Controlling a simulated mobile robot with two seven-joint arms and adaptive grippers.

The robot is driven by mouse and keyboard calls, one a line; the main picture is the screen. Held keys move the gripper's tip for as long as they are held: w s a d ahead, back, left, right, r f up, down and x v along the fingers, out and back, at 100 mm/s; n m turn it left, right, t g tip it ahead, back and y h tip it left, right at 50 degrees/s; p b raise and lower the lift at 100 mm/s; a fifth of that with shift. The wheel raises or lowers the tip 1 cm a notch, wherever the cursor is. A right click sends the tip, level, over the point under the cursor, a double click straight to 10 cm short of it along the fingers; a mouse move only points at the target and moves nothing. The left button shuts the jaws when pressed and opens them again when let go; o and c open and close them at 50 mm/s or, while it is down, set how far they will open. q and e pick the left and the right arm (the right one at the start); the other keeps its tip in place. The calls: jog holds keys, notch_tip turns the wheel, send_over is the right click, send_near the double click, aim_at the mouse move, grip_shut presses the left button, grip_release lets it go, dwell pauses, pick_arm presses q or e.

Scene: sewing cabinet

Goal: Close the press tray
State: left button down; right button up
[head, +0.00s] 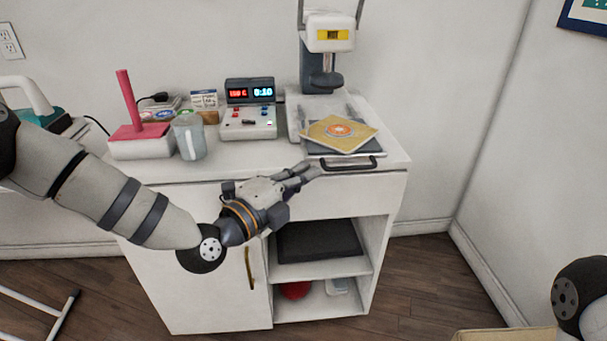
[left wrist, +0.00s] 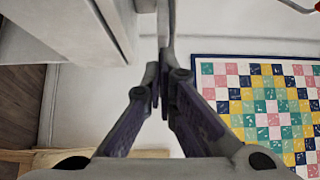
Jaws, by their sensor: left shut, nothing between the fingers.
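The press tray (head: 350,146) is a dark flat plate at the foot of the heat press (head: 325,60). It sticks out toward the cabinet's front edge, with its black bar handle (head: 349,164) foremost. A yellow square with an orange round print (head: 340,132) lies on it. My left gripper (head: 311,171) is shut and empty just left of the handle, in front of the cabinet top. I cannot tell whether it touches the handle. In the left wrist view its fingers (left wrist: 160,85) are together. My right gripper is out of view.
A control box with lit displays (head: 249,108), a grey mug (head: 188,136) and a pink post on a white base (head: 140,147) stand left of the press. The cabinet (head: 200,284) has open shelves below. A patchwork quilt picture (left wrist: 262,100) hangs on the wall.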

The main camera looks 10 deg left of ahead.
pick_arm(q)
jog(key=shift+w+a, duration=0.1)
jog(key=shift+w, duration=0.25)
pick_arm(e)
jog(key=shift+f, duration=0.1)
pick_arm(q)
jog(key=shift+w, duration=0.1)
